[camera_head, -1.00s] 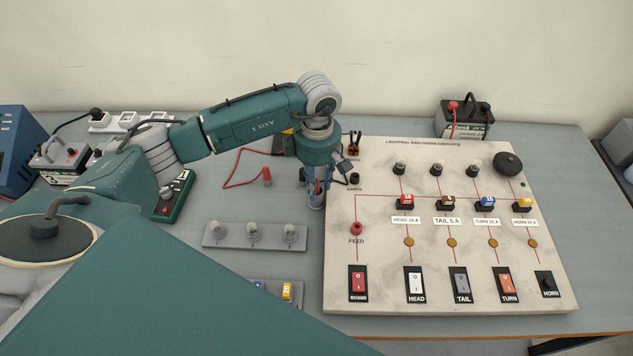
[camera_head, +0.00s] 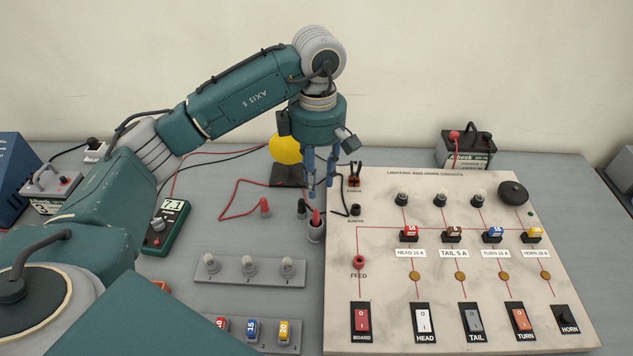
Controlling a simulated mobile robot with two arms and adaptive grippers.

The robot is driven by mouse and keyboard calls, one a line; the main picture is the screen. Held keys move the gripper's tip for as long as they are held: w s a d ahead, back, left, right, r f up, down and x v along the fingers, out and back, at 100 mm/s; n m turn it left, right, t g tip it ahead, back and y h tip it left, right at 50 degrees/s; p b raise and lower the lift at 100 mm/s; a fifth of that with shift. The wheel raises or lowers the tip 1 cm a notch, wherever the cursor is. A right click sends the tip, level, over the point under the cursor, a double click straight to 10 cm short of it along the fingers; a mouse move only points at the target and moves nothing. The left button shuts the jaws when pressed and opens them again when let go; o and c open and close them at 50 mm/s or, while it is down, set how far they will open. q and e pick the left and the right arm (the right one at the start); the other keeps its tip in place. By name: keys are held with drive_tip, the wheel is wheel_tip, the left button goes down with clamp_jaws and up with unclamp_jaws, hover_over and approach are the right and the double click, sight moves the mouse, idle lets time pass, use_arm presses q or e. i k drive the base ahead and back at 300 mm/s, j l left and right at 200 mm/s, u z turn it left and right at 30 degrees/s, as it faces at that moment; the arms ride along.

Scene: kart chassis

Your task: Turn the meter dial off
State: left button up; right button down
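The meter (camera_head: 170,230) is a green handheld box with a lit display, lying at the left beside my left arm. Its round grey dial (camera_head: 158,224) shows below the display, partly close to the arm's edge; its pointer is too small to read. The meter is well to the left of the gripper. My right gripper is not in view.
The white circuit board (camera_head: 385,235) with switches and fuses fills the right side. A yellow disc on a black stand (camera_head: 286,150) is behind the gripper. A grey bulb rack (camera_head: 249,272) and fuse tray (camera_head: 285,349) lie in front. Red and black leads cross the table.

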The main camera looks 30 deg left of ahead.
sight(158, 224)
drive_tip(key=k+l, duration=0.5)
drive_tip(key=k, duration=0.2)
drive_tip(key=k+l, duration=0.45)
drive_tip(key=k, duration=0.2)
